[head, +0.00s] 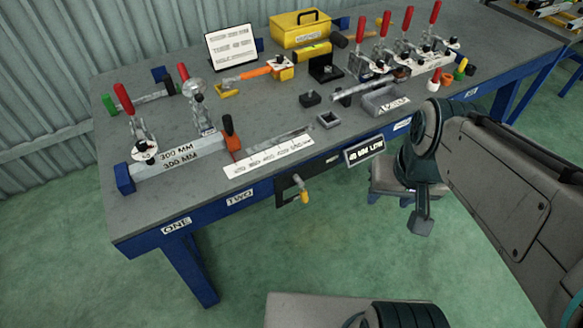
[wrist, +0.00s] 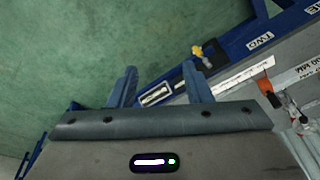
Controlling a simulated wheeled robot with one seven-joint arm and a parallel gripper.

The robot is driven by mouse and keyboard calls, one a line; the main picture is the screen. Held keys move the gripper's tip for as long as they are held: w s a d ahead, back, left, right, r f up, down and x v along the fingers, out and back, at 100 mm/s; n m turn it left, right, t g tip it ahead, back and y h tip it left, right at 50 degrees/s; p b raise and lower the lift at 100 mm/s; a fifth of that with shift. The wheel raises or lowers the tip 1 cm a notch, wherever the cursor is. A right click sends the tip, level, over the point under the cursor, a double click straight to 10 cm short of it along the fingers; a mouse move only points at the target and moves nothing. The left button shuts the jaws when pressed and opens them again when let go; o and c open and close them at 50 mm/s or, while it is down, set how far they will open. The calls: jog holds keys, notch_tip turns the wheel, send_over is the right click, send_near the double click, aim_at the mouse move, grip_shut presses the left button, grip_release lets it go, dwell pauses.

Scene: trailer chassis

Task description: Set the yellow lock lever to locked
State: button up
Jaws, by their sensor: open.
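The yellow lock lever (head: 303,196) is on a dark plate (head: 285,193) at the table's front edge, right of the label "TWO". Its yellow end hangs down and slightly forward from a metal pivot. In the wrist view the yellow lever (wrist: 197,50) is small, beyond the right finger. My gripper (head: 421,222) is to the right of the lever in the head view, in front of the table and apart from it. In the wrist view my gripper (wrist: 160,72) has its two fingers spread with nothing between them.
The grey table (head: 180,205) with blue frame carries red-handled toggle clamps (head: 125,98), a white ruler strip (head: 268,156), a yellow toolbox (head: 300,28) and several small parts. A "48 MM LOW" sign (head: 364,150) hangs at the front edge, between lever and gripper.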

jog(key=a+f+m+g+y+b, duration=0.2)
jog(key=f+b, duration=0.3)
jog(key=f, duration=0.2)
jog(key=a+f+m+g+y+b, duration=0.2)
jog(key=a+f+b, duration=0.15)
jog(key=f, duration=0.35)
jog(key=m+t+y+b, duration=1.05)
jog(key=m+b, duration=0.65)
jog(key=b, duration=0.7)
send_near(305, 196)
jog(key=shift+g+y, duration=0.35)
jog(key=shift+y, duration=0.1)
jog(key=w+a+f, duration=0.1)
jog(key=w+a, duration=0.1)
jog(key=a, duration=0.1)
jog(key=w+a+b, duration=0.1)
jog(key=w+a, duration=0.1)
jog(key=w+a+f+b, duration=0.1)
jog(key=w+a, duration=0.1)
jog(key=a, duration=0.1)
jog(key=shift+w+a+f, duration=0.25)
jog(key=shift+a+f, duration=0.05)
jog(key=shift+a, duration=0.05)
grip_shut()
